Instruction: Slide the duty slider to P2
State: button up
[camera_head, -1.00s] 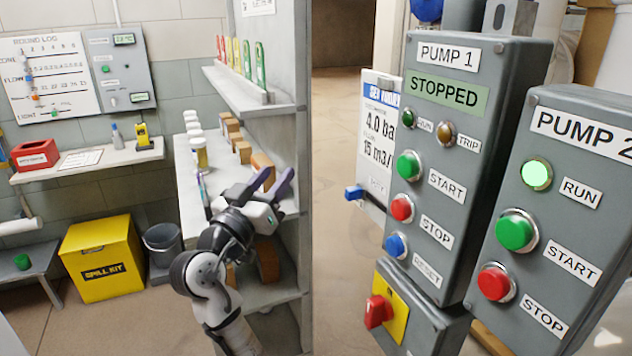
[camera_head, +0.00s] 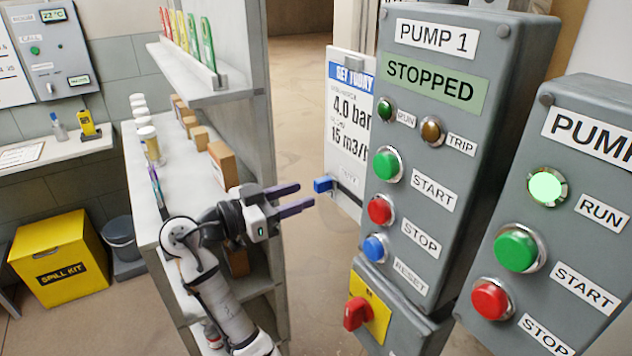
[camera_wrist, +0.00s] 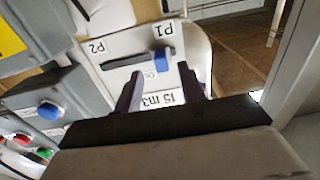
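The duty slider's blue knob (camera_head: 323,184) sticks out from the left edge of the white board (camera_head: 350,115) beside the PUMP 1 panel. In the wrist view the knob (camera_wrist: 161,60) sits at the P1 end of a dark slot (camera_wrist: 125,63). The P2 label (camera_wrist: 98,46) is at the slot's other end, on the left in that view. My gripper (camera_head: 305,195) is open and empty, its dark fingers pointing toward the knob. In the wrist view the gripper (camera_wrist: 160,85) has its fingertips either side of the knob's line, and the knob appears beyond them. I cannot tell if they touch it.
The PUMP 1 panel (camera_head: 455,150) reads STOPPED and has several buttons and a red switch (camera_head: 357,313) below. The PUMP 2 panel (camera_head: 560,220) stands at the right. A shelf unit (camera_head: 258,100) is close behind my arm. Open floor (camera_head: 300,120) lies between shelf and board.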

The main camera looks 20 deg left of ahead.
aim_at(315, 189)
jog(key=p+x, duration=0.1)
jog(key=x, duration=0.4)
jog(key=shift+w+d, duration=0.1)
grip_shut()
